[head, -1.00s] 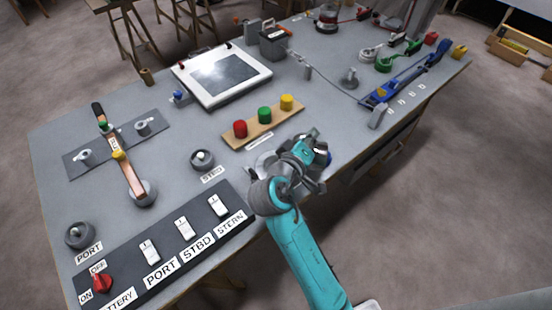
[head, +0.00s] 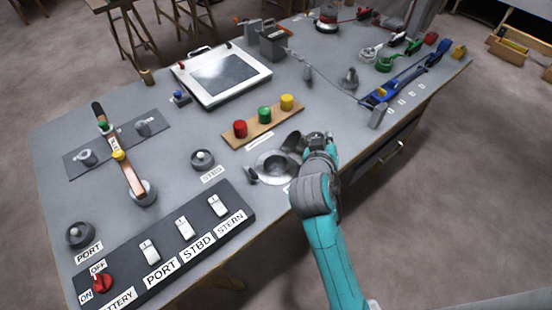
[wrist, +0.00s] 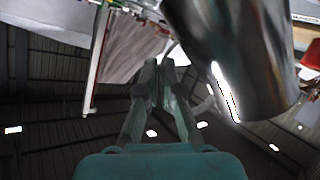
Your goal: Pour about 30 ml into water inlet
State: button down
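The water inlet (head: 272,168) looks like a round metal dish set on the bench near its front edge in the head view. My gripper (head: 318,141) is just right of it and above the bench. In the wrist view my gripper's fingers (wrist: 165,68) are close together beside a shiny metal vessel (wrist: 235,55), which fills the upper right and is tilted. The fingers appear shut at the vessel's near side; the exact grip point is hidden. In the head view a small grey tilted shape, likely this vessel (head: 293,141), lies between gripper and inlet. No liquid is visible.
A board with red, green and yellow buttons (head: 264,117) sits behind the inlet. A dark switch panel (head: 165,248) lies front left, with a STBD knob (head: 202,159) above it. A white-framed screen (head: 222,77) stands at the back. Blue tools (head: 408,84) lie at right.

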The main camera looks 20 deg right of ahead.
jog(key=shift+d, duration=0.1)
dwell(0.5)
jog(key=shift+s+d+f+m+y+p, duration=0.3)
jog(key=shift+m+y, duration=0.2)
jog(key=shift+m, duration=0.3)
jog(key=shift+s+d+f+m+t+y+p, duration=0.2)
jog(key=shift+d+f+m+t+y+p, duration=0.2)
jog(key=shift+d+f+m+y, duration=0.3)
jog(key=shift+s+d+f+m+t+y+p, duration=0.2)
jog(key=shift+d+f+m+t+y+p, duration=0.25)
jog(key=shift+m, duration=0.45)
jog(key=shift+s+d+f+m+t+y+p, duration=0.25)
jog(key=shift+d+f+m+y+p, duration=0.3)
jog(key=shift+f+m, duration=0.25)
jog(key=shift+w, duration=0.15)
